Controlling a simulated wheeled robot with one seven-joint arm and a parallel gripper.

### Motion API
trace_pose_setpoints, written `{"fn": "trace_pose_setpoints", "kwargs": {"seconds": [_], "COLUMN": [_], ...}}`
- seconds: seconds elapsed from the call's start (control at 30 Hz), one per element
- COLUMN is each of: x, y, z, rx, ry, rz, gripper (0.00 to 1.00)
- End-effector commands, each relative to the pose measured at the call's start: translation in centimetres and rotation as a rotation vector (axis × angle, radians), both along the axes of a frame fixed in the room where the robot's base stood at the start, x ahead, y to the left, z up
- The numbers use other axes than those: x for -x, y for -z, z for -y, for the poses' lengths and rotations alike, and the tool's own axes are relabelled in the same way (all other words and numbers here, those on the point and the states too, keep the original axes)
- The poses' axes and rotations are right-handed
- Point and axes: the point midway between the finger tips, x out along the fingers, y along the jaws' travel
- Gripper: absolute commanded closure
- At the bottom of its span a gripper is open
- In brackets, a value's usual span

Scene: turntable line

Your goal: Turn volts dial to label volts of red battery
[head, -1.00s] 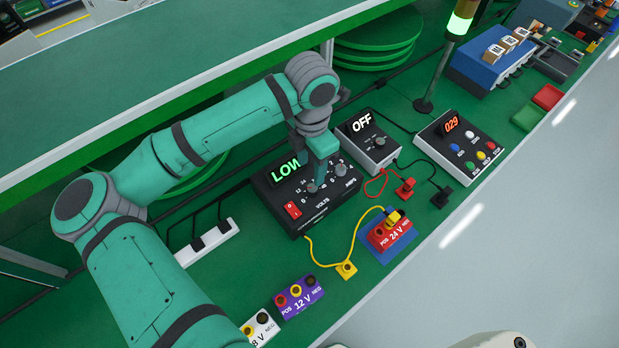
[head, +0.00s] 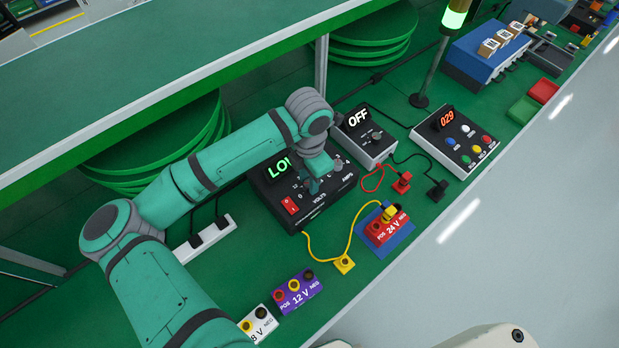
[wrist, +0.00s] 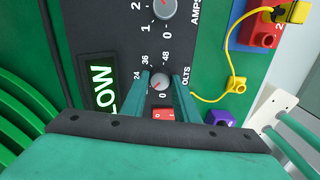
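The black power supply (head: 290,207) has a lit LOW display, partly covered by my arm in the head view. Its small grey volts dial (wrist: 160,83) shows in the wrist view, with 24, 36, 48 and 0 printed around it. The dial's pointer is too small to read surely. My gripper (wrist: 166,80) is open, one finger on each side of the volts dial, with small gaps visible. In the head view my gripper (head: 316,174) is over the supply's panel. The red battery (head: 387,228), labelled 24 V, lies on a blue pad with a yellow plug on it.
The amps dial (wrist: 164,9) is beyond the volts dial. A red switch (wrist: 163,113) lies between my fingers, nearer my palm. A purple 12 V battery (head: 298,291) and a white 8 V battery (head: 258,325) are in front. An OFF box (head: 366,140) stands to the right.

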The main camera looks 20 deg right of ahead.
Motion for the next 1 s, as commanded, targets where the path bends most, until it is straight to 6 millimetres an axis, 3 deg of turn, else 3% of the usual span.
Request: {"fn": "trace_pose_setpoints", "kwargs": {"seconds": [0.03, 0.1, 0.47, 1.0], "x": [0.00, -0.01, -0.07, -0.07], "y": [-0.01, -0.02, -0.11, -0.13], "z": [0.01, 0.02, -0.02, -0.03], "rx": [0.000, 0.000, -0.001, -0.003], "ry": [0.000, 0.000, 0.052, 0.473], "rz": [0.000, 0.000, 0.002, 0.002], "gripper": [0.85, 0.95, 0.95, 0.95]}}
